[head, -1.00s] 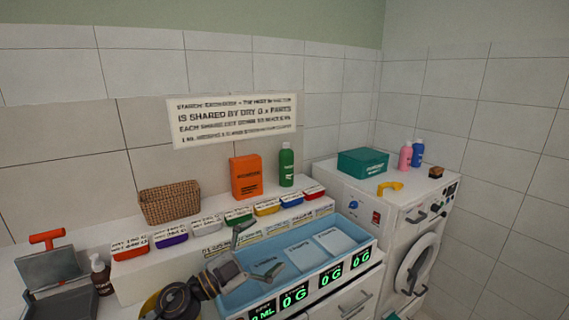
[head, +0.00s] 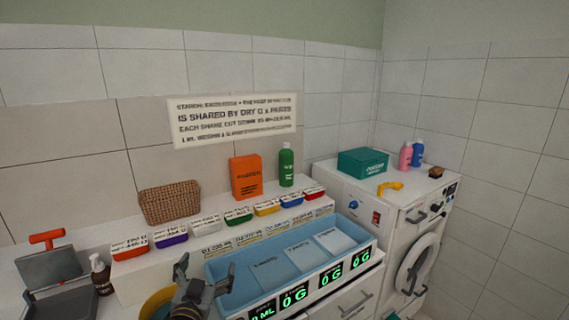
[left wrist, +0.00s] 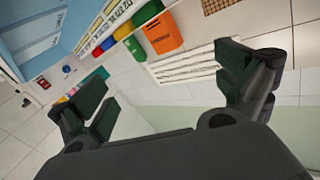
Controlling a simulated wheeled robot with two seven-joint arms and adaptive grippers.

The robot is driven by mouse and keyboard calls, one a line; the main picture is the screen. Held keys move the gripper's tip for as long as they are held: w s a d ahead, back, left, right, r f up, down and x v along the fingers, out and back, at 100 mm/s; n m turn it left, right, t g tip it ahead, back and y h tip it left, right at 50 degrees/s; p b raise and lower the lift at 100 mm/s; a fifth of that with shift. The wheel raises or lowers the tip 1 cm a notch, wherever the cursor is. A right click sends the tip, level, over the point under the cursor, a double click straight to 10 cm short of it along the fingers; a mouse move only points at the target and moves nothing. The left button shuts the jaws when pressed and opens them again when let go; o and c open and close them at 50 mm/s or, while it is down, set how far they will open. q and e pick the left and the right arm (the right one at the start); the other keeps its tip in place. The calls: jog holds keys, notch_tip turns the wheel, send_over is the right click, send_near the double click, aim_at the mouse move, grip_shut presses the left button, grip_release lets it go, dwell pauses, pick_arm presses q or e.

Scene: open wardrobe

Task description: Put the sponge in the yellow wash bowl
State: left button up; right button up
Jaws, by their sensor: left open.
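The yellow wash bowl (head: 152,305) shows in part at the bottom of the head view, left of the blue tray; my left gripper hides its right side. My left gripper (head: 202,272) is open and empty, fingers pointing up, over the bowl's right side and the tray's left end. In the left wrist view, my left gripper (left wrist: 165,85) has its fingers wide apart with nothing between them. A small brown block (head: 436,172), which looks like the sponge, lies on top of the white washing machine at the right, far from the gripper. My right gripper is not in view.
The blue compartment tray (head: 227,300) stands on the counter. Behind it are several coloured tubs, a wicker basket (head: 169,205), an orange box (head: 245,177) and a green bottle (head: 286,165). A teal box (head: 362,162), pink bottle (head: 405,156) and yellow curved item (head: 390,187) stand on the washing machine.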

pick_arm(q)
jog(key=s+a+f+n+g+y, duration=0.2)
jog(key=s+a+f+g, duration=0.2)
jog(key=s+f+g, duration=0.65)
jog(key=s+d+f+m+g+h, duration=0.15)
jog(key=s+f+g, duration=0.25)
jog(key=s+f, duration=1.05)
jog(key=f, duration=1.3)
jog(key=s+f, duration=0.2)
jog(key=f, duration=1.4)
jog(key=s+a+f+g, duration=0.2)
jog(key=s+a+f, duration=0.1)
jog(key=s+f, duration=1.6)
jog(key=s, duration=0.3)
jog(key=shift+a+f, duration=0.2)
jog(key=shift+f, duration=0.15)
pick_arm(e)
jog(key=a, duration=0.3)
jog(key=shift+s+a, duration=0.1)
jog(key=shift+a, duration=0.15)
